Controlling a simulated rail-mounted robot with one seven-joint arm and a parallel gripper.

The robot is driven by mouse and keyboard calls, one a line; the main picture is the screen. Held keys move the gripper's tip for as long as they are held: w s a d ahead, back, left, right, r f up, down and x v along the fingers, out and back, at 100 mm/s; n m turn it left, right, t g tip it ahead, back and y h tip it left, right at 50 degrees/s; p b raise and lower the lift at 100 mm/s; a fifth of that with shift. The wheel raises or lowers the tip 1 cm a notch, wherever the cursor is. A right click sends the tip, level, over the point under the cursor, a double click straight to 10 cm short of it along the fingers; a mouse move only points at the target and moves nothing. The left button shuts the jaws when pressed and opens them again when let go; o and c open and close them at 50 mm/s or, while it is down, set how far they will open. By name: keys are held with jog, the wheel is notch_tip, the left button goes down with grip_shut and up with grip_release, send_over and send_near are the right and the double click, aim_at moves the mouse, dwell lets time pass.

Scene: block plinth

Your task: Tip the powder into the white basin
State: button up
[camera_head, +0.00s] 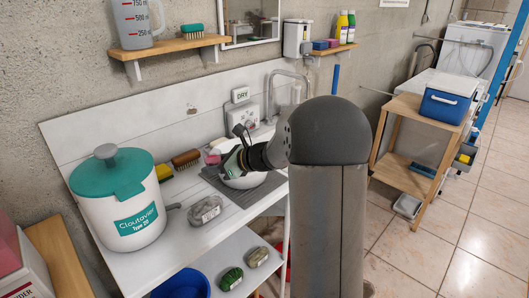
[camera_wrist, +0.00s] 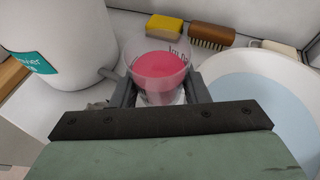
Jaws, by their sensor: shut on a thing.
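My gripper (camera_wrist: 160,94) is shut on a clear cup (camera_wrist: 176,60) that holds pink powder (camera_wrist: 161,72). The cup looks roughly upright in the wrist view. The white basin (camera_wrist: 232,77) is to the right of the cup in that view, with pale blue water in it. In the head view, my gripper (camera_head: 232,157) is over the counter by the white basin (camera_head: 243,182), which my arm partly covers. The cup shows there only as a small pinkish patch (camera_head: 212,156) at the gripper's left.
A large white tank with a teal lid (camera_head: 122,212) stands left of the basin; its spout points toward the cup. A yellow sponge (camera_wrist: 164,27) and a brown brush (camera_wrist: 211,37) lie behind the cup. A grey soap-like block (camera_head: 205,210) sits near the counter's front edge.

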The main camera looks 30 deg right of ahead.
jog(key=shift+w+d+r, duration=0.15)
jog(key=shift+d, duration=0.2)
jog(key=shift+w+d+r, duration=0.1)
jog(key=shift+d, duration=0.25)
jog(key=shift+r+p, duration=0.15)
jog(key=shift+p, duration=0.2)
